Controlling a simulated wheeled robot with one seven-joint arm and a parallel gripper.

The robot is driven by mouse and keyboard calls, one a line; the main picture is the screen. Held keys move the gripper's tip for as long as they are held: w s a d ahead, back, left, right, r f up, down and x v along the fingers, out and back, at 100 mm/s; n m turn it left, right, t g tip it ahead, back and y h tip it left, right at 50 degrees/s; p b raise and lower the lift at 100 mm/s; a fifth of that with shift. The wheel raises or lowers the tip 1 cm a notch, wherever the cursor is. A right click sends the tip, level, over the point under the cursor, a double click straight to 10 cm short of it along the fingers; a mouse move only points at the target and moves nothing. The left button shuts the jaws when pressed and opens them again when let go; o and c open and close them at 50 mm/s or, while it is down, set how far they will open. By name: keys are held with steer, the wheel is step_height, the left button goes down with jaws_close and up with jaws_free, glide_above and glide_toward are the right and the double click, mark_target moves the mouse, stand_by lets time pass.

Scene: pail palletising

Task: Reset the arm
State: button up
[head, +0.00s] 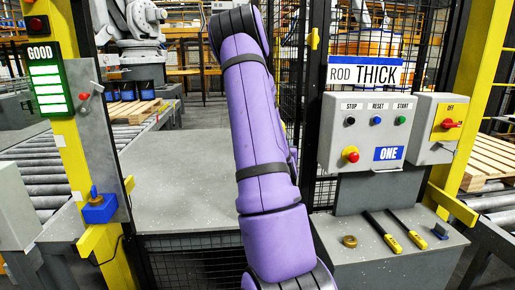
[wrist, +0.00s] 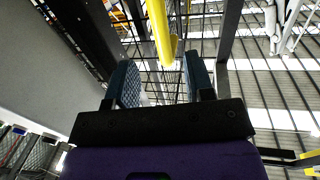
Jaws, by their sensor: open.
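My purple arm stands raised across the middle of the head view, and its gripper end is out of that view. In the wrist view my gripper (wrist: 160,85) points up toward the roof and the wire mesh. Its two dark blue finger pads are apart, with nothing held between them. A yellow bar (wrist: 158,35) shows beyond the fingers; I cannot tell how far off it is.
A control box (head: 365,130) with buttons stands to the right, above a grey shelf (head: 440,262) with two yellow-handled tools (head: 385,235). A grey table (head: 185,170) is bare left of my arm. A yellow post (head: 75,140) with a green-lit panel stands left.

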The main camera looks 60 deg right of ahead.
steer(key=w+a+r+n+t+y, duration=0.1)
steer(key=w+a+r+y, duration=0.45)
steer(key=w+a, duration=0.6)
steer(key=a+r+n+y, duration=0.2)
steer(key=a+r+y, duration=0.1)
steer(key=a, duration=0.7)
steer(key=a+r+n+y, duration=0.2)
steer(key=a+r, duration=0.1)
steer(key=a, duration=0.6)
steer(key=s+a+r+n+g+y, duration=0.2)
steer(key=s+a+n, duration=0.1)
steer(key=s+a, duration=0.6)
steer(key=s+a+r+n+g+y, duration=0.2)
steer(key=s+a, duration=0.7)
steer(key=a, duration=0.5)
steer(key=n+y, duration=0.1)
steer(key=n, duration=0.1)
steer(key=shift+s+a+r+n, duration=0.15)
steer(key=shift+s+a+n, duration=0.15)
steer(key=shift+a, duration=0.1)
steer(key=shift+d+y, duration=0.15)
steer(key=shift+y, duration=0.1)
steer(key=shift+c, duration=0.5)
